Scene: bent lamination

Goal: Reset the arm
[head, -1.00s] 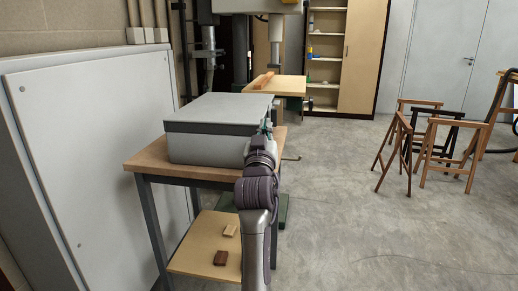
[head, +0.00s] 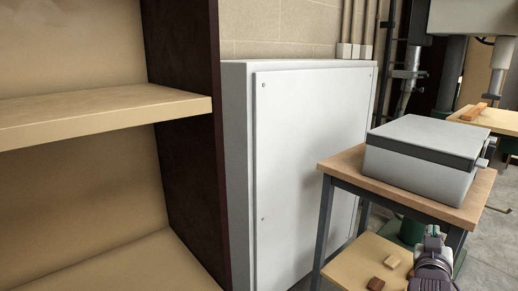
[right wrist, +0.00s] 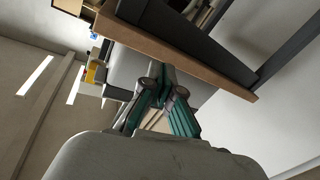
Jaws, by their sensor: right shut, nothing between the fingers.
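My right gripper (right wrist: 163,84) shows in the right wrist view, with teal and grey fingers. It is shut and empty. In the head view my right arm and gripper (head: 434,236) show at the bottom right, in front of a wooden-topped table (head: 335,163). A grey box with a dark band (head: 415,172) stands on that table. The table's wooden edge (right wrist: 190,52) and grey surfaces fill part of the right wrist view, close to the fingers. I cannot tell the exact gap. My left gripper is not in view.
A wooden shelf unit (head: 100,118) with a dark side stands close on the left. A white cabinet (head: 310,160) stands against the wall. Machinery stands at the back right.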

